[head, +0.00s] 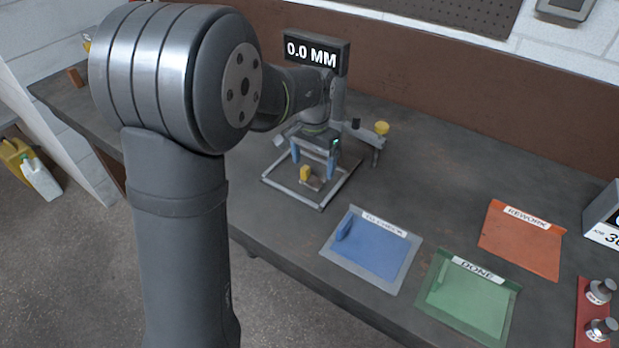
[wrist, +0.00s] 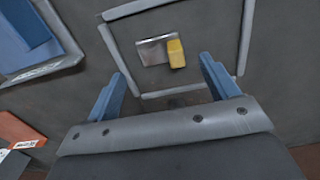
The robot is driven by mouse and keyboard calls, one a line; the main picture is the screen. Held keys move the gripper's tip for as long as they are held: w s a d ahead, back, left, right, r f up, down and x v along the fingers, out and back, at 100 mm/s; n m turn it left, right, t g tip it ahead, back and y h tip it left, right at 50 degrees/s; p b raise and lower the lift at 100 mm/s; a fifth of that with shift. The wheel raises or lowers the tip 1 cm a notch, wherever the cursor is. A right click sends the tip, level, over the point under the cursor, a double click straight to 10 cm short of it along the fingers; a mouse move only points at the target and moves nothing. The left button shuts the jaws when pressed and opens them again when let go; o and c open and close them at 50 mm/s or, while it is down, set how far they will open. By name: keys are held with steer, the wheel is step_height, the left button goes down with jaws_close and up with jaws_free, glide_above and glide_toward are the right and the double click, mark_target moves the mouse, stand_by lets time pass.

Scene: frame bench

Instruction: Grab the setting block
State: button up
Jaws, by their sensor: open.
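The setting block seems to be the small piece inside the square grey frame (head: 322,207). It has a yellow block (head: 305,174) beside a flat silver plate (head: 316,184). In the wrist view the yellow block (wrist: 176,53) touches or overlaps the right edge of the silver plate (wrist: 152,51); I cannot tell whether they are joined. My gripper (head: 313,161) is above the frame with its blue fingers apart and nothing between them. In the wrist view the yellow block lies beyond my gripper (wrist: 162,72), nearer the right finger.
A blue tray (head: 370,273) marked TO CHECK holds a blue piece (head: 343,229). Green DONE (head: 470,328) and red REWORK (head: 520,262) trays lie to the right. A display (head: 317,53) reads 0.0 MM. A yellow-topped fixture (head: 381,129) stands close right of my gripper.

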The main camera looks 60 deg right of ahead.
mark_target(312, 180)
step_height(312, 180, down, 4)
steer(key=shift+a+f, duration=0.15)
steer(key=shift+f, duration=0.05)
steer(key=shift+c, duration=0.4)
steer(key=c, duration=1.2)
steer(key=shift+o, duration=0.2)
steer(key=shift+r, duration=0.1)
